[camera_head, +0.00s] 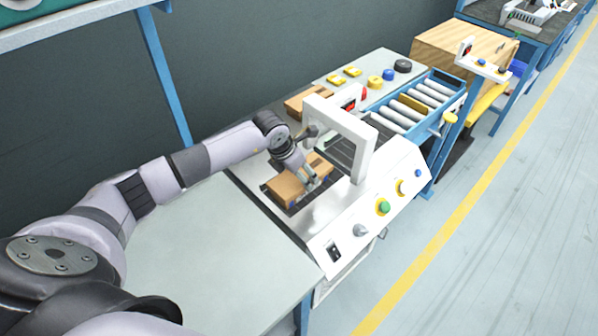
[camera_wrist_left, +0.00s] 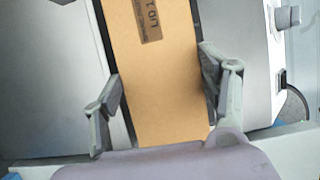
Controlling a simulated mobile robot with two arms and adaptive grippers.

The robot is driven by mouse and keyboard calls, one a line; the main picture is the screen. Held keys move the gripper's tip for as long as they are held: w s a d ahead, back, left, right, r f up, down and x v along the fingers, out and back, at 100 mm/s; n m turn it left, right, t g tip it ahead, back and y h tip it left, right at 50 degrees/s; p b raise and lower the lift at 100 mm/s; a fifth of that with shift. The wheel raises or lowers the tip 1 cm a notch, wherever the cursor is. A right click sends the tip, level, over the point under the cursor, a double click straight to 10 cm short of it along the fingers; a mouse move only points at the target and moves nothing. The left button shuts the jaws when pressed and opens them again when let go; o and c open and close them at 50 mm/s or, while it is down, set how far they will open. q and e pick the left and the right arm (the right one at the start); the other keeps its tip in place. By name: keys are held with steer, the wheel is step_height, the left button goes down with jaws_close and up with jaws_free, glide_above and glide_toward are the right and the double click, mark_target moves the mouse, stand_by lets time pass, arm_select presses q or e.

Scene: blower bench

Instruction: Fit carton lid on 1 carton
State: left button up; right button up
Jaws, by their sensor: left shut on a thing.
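A brown cardboard piece (camera_head: 287,187) lies on the bed of the white bench machine, in front of its arch. My left gripper (camera_head: 311,184) reaches down to its right end and is shut on it. In the left wrist view the brown cardboard (camera_wrist_left: 165,95) runs between the two fingers (camera_wrist_left: 160,78), one on each side, and bears a darker printed label. I cannot tell whether it is the carton, the lid or both together, since the gripper covers part of it. A second brown carton piece (camera_head: 299,103) lies behind the arch. My right gripper is not in view.
The white arch (camera_head: 345,130) stands close beside my left gripper. A sloped panel (camera_head: 385,200) with knobs and buttons runs along the front. A roller conveyor (camera_head: 410,105) lies beyond, next to yellow, blue and black parts on a table (camera_head: 350,62). The near grey tabletop (camera_head: 205,255) is clear.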

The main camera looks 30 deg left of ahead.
arm_select(q)
steer(key=o, duration=1.1)
steer(key=shift+r+p, duration=0.45)
steer(key=shift+p, duration=0.1)
steer(key=shift+b+v, duration=1.65)
steer(key=shift+v, duration=4.35)
